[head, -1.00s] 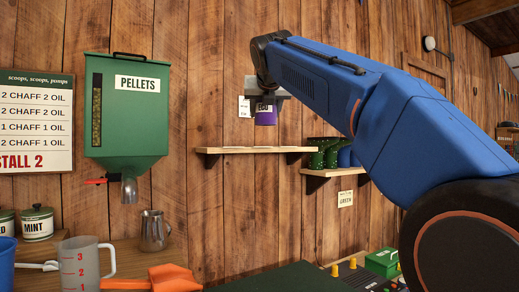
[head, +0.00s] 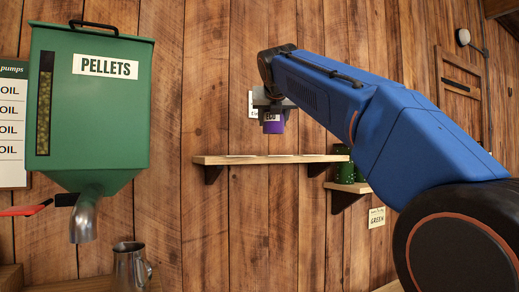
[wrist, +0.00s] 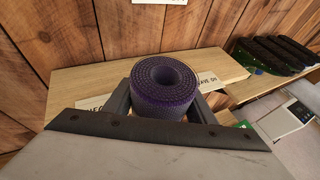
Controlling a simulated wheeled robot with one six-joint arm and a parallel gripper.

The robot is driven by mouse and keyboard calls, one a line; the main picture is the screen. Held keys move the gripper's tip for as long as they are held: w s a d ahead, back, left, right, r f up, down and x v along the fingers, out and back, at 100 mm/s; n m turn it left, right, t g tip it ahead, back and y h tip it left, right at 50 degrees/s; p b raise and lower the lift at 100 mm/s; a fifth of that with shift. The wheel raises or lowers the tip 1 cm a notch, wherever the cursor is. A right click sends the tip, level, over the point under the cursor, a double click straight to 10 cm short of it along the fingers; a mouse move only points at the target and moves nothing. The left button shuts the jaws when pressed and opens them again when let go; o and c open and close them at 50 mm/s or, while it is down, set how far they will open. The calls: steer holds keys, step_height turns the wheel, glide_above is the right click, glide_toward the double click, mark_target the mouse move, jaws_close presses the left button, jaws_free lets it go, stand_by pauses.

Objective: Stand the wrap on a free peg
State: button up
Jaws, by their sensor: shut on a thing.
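The wrap is a purple roll (head: 273,127) with a hole through its middle. My gripper (head: 270,110) is shut on it and holds it upright, a little above the upper wooden shelf (head: 225,160) in the head view. The wrist view shows the wrap (wrist: 165,85) from above, between the two grey fingers of my gripper (wrist: 163,105). The same shelf (wrist: 90,85) lies beneath it, with partly covered printed labels on both sides of the wrap. I cannot make out a peg in either view; the wrap and gripper hide part of the shelf.
Green speckled items (head: 347,172) stand on a lower shelf to the right; their dark tops (wrist: 270,55) show in the wrist view. A green pellet hopper (head: 90,110) hangs at left above a metal jug (head: 130,268). The wooden wall is close behind the shelf.

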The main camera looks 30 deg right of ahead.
steer(key=w, duration=1.7)
steer(key=shift+a+f, duration=0.15)
steer(key=shift+f, duration=1.5)
steer(key=shift+a+f, duration=0.15)
steer(key=shift+f, duration=1.5)
steer(key=shift+w+f, duration=0.15)
steer(key=shift+f, duration=0.1)
steer(key=o, duration=1.1)
steer(key=shift+f, duration=0.1)
